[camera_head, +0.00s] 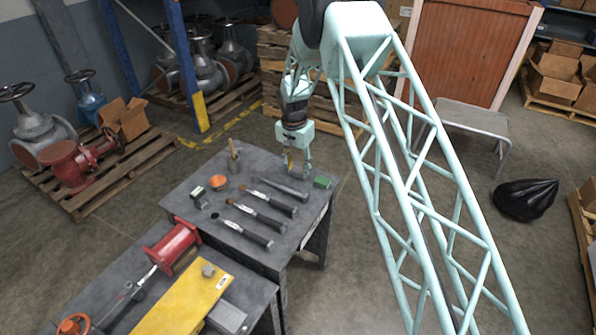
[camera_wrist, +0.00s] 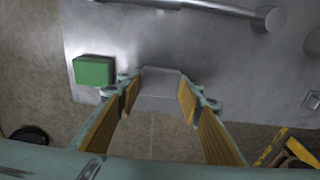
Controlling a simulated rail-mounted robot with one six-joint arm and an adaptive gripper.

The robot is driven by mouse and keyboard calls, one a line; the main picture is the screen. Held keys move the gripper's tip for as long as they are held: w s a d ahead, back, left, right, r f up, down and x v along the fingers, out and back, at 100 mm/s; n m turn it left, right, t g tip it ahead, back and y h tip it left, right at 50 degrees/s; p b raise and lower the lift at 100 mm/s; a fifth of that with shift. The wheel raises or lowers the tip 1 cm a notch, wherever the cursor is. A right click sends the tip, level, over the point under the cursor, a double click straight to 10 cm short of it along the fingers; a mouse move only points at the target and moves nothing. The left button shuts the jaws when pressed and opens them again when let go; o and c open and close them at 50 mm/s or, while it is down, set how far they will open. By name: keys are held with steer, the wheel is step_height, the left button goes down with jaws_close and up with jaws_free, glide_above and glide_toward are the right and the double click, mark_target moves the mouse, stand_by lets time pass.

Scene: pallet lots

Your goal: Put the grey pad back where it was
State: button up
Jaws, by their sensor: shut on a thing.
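My gripper (camera_head: 297,166) is over the far edge of the grey table in the head view. In the wrist view its yellow-lined fingers (camera_wrist: 158,92) are shut on the grey pad (camera_wrist: 160,82), one finger on each side. The pad shows at the table's edge there, and I cannot tell whether it touches the top. In the head view the pad is too small and too covered by the fingers to make out. A green block (camera_head: 322,181) lies on the table close to the gripper, and it also shows left of the fingers in the wrist view (camera_wrist: 93,71).
Several dark-headed tools lie on the grey table (camera_head: 190,225), with an orange round item (camera_head: 218,182), a small black box (camera_head: 198,197) and a brush holder (camera_head: 234,157). A nearer bench holds a red spool (camera_head: 173,246) and a yellow plate (camera_head: 185,303).

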mark_target(297, 172)
steer(key=shift+f, duration=0.25)
steer(key=o, duration=0.9)
steer(key=shift+r, duration=0.15)
steer(key=r, duration=0.4)
steer(key=r+p, duration=0.1)
steer(key=r, duration=0.3)
steer(key=s+r+p, duration=0.1)
steer(key=r, duration=0.3)
steer(key=shift+s+a, duration=0.1)
steer(key=shift+a, duration=0.2)
stand_by(0.5)
